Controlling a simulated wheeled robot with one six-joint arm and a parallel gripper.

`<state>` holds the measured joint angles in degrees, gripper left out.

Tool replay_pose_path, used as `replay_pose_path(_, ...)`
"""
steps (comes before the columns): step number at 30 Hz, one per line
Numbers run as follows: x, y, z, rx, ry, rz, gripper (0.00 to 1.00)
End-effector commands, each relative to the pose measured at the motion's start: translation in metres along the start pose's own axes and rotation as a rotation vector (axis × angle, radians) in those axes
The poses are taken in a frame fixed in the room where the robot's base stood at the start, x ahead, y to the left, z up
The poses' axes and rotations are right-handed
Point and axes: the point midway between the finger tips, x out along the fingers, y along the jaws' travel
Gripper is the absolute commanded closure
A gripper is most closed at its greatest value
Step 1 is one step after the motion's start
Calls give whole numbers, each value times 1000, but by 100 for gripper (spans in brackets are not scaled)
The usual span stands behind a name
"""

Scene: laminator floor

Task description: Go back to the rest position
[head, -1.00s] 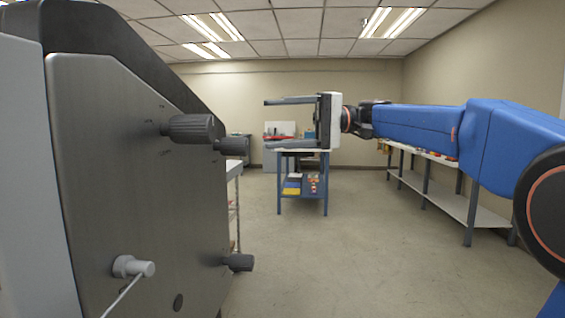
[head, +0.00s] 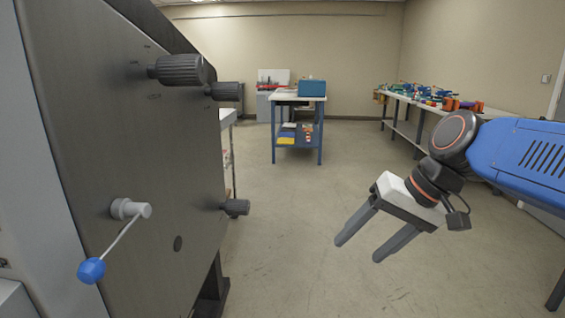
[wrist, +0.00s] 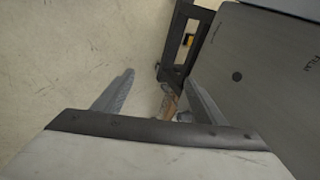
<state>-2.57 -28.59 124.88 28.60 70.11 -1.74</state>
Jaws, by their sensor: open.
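My gripper (head: 358,236) is in the right half of the head view, in mid-air over bare floor. Its two grey fingers are spread apart with nothing between them, and they point down and to the left. In the wrist view the fingers of my gripper (wrist: 155,95) frame the floor and part of the laminator's dark base. My blue arm comes in from the right edge.
The laminator's grey side panel (head: 120,160) fills the left, with black knobs (head: 180,69) and a crank with a blue ball (head: 91,270). A blue cart (head: 297,130) stands at the back. A long bench (head: 430,103) with tools lines the right wall. The middle floor is clear.

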Motion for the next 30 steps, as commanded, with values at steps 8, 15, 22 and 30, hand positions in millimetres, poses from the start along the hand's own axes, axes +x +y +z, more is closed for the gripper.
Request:
replay_pose_path(8,26,114,71,-70,115,299,35)
replay_pose_path(15,38,168,102,-131,168,448,35)
replay_pose_path(22,39,175,107,-142,176,469,35)
replay_pose_path(30,39,175,107,-142,176,469,35)
